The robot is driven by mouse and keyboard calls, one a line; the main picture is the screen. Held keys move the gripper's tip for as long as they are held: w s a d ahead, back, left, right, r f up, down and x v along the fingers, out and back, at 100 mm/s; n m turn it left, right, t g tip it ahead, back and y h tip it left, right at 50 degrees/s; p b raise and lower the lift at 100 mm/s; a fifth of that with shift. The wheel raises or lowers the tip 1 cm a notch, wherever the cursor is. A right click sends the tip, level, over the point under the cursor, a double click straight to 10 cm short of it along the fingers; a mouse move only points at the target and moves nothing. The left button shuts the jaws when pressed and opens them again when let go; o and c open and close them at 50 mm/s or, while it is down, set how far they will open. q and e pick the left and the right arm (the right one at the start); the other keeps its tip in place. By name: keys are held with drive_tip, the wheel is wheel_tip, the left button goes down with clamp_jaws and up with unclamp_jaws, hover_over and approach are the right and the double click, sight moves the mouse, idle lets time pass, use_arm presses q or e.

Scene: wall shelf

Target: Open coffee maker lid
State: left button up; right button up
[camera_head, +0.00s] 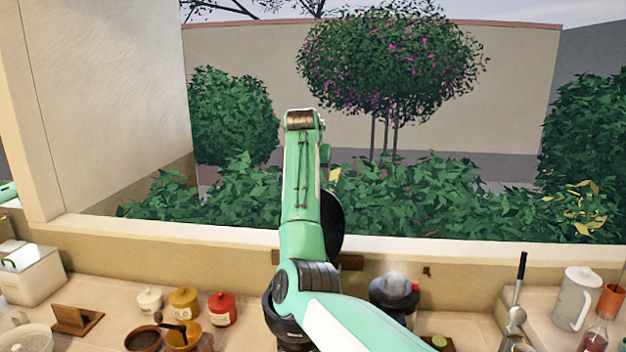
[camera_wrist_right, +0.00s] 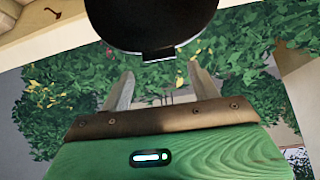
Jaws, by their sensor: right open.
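A round black disc, which looks like the coffee maker lid (camera_head: 333,222), stands raised on edge behind my right forearm. It also shows dark at the top of the right wrist view (camera_wrist_right: 150,18), with a small tab on its lower edge. The coffee maker's body is mostly hidden behind my arm; I cannot make it out clearly. My right gripper (camera_wrist_right: 163,85) is open, with nothing between its fingers, and apart from the disc in that picture. In the head view its fingers are hidden at the top end of the arm. My left gripper is not in view.
A grey-topped black appliance (camera_head: 395,290) stands right of my arm. White, yellow and red canisters (camera_head: 221,309) and bowls (camera_head: 184,334) stand to the left. A pale pitcher (camera_head: 576,299) is at the right. The window ledge (camera_head: 180,235) runs behind the counter.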

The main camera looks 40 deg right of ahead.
drive_tip(key=b+v, duration=0.5)
drive_tip(key=v, duration=0.7)
drive_tip(key=shift+a+r, duration=0.15)
drive_tip(key=shift+r, duration=0.05)
drive_tip(key=shift+s+f, duration=0.1)
drive_tip(key=shift+f, duration=0.05)
